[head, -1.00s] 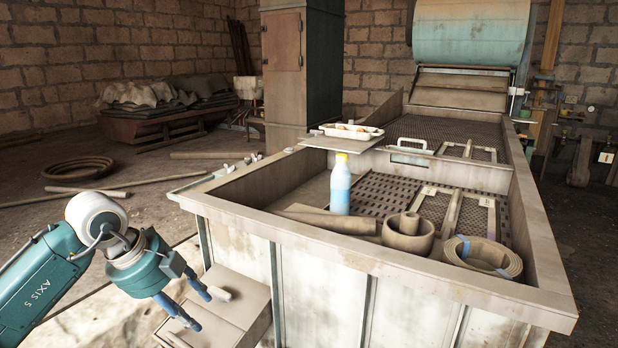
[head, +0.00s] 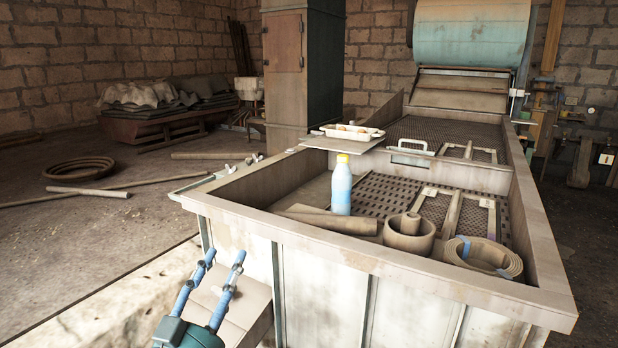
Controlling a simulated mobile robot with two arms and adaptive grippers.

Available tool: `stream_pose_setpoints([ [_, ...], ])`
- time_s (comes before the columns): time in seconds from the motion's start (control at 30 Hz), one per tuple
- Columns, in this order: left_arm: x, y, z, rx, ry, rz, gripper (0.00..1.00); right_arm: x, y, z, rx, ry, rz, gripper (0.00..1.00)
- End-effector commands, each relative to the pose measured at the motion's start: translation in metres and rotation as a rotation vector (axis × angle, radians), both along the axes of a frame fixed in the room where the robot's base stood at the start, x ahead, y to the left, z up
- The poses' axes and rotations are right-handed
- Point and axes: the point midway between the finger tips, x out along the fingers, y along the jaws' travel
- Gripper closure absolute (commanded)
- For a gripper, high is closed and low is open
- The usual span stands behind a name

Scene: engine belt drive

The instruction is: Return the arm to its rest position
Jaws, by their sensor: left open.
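My left gripper (head: 219,272) is low at the bottom left of the head view. Its two blue fingers point up and are spread apart, with nothing between them. It shows in front of the beige box (head: 239,312) at the near left side of the large metal bin (head: 320,290). I cannot tell whether the fingers touch the box. Most of the left arm is below the picture edge. My right gripper does not show.
A blue bottle with a yellow cap (head: 341,186) stands in the bin. A rolled belt (head: 409,234) and a coiled strap (head: 485,255) lie to its right. A white tray (head: 352,132) rests on a board across the bin. The floor at left has a pipe (head: 88,192).

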Motion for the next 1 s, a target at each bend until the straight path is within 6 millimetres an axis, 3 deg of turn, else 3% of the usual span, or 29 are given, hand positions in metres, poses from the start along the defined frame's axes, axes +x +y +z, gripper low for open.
stream_pose_setpoints([
  [0.03, -0.003, 0.020, -0.035, -0.048, 0.116, 0.073, 0.56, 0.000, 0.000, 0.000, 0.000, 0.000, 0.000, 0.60],
  [0.1, -0.012, 0.044, -0.082, -0.089, 0.277, 0.162, 0.56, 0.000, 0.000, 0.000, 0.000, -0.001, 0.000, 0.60],
  [0.2, -0.039, 0.067, -0.151, -0.124, 0.510, 0.256, 0.56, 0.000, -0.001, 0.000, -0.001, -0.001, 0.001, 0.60],
  [0.27, -0.061, 0.075, -0.190, -0.134, 0.650, 0.295, 0.56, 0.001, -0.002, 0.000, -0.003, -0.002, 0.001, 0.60],
  [0.4, -0.126, 0.081, -0.268, -0.138, 0.961, 0.342, 0.56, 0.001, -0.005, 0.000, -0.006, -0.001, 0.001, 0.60],
  [0.6, -0.206, 0.073, -0.326, -0.120, 1.265, 0.334, 0.56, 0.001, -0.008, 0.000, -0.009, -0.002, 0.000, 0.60],
  [0.9, -0.303, 0.054, -0.363, -0.088, 1.578, 0.266, 0.56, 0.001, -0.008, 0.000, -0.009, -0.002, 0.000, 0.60],
  [0.93, -0.312, 0.052, -0.365, -0.083, 1.607, 0.258, 0.56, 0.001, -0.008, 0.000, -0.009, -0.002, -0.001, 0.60],
  [1.0, -0.305, 0.052, -0.387, -0.079, 1.612, 0.261, 0.56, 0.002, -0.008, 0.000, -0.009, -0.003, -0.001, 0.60],
])
